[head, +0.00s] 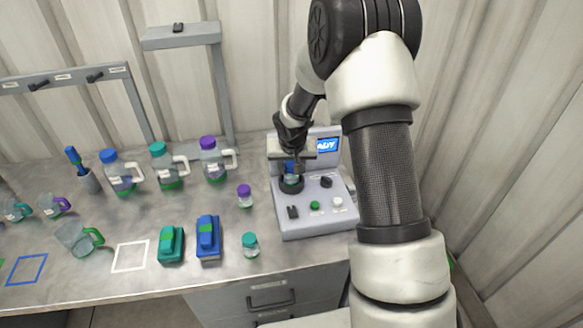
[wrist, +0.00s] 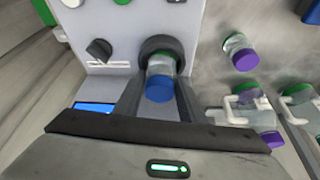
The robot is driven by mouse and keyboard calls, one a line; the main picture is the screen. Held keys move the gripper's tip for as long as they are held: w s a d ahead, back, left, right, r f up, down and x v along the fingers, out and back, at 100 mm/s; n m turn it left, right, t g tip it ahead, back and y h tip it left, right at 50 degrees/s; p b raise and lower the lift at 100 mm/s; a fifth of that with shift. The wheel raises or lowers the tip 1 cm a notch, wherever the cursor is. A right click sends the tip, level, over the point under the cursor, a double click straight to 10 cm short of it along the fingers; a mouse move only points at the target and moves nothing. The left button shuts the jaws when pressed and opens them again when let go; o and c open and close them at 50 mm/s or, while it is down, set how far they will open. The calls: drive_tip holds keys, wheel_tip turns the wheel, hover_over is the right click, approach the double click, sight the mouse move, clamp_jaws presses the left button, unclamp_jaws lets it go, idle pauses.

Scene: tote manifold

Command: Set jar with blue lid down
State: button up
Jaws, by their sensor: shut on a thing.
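The jar with the blue lid (wrist: 160,84) is between the fingers of my gripper (wrist: 158,98), which is shut on it. In the wrist view the jar is at a round dark ring on the grey machine; I cannot tell whether it rests inside the ring or is just above it. In the head view my gripper (head: 292,168) points down over the left part of the machine (head: 318,208), and only a little of the blue lid shows between the fingers.
The machine has a lit screen (head: 326,145), a black knob (head: 326,182) and a green button (head: 315,205). A purple-lidded jar (head: 245,197) and a teal-lidded jar (head: 250,245) stand to its left. Several lidded jugs stand behind. A white outlined square (head: 130,257) is empty.

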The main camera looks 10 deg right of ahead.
drive_tip(key=shift+f+b, duration=0.6)
drive_tip(key=o, duration=1.1)
drive_tip(key=shift+c, duration=0.2)
drive_tip(key=shift+r, duration=0.1)
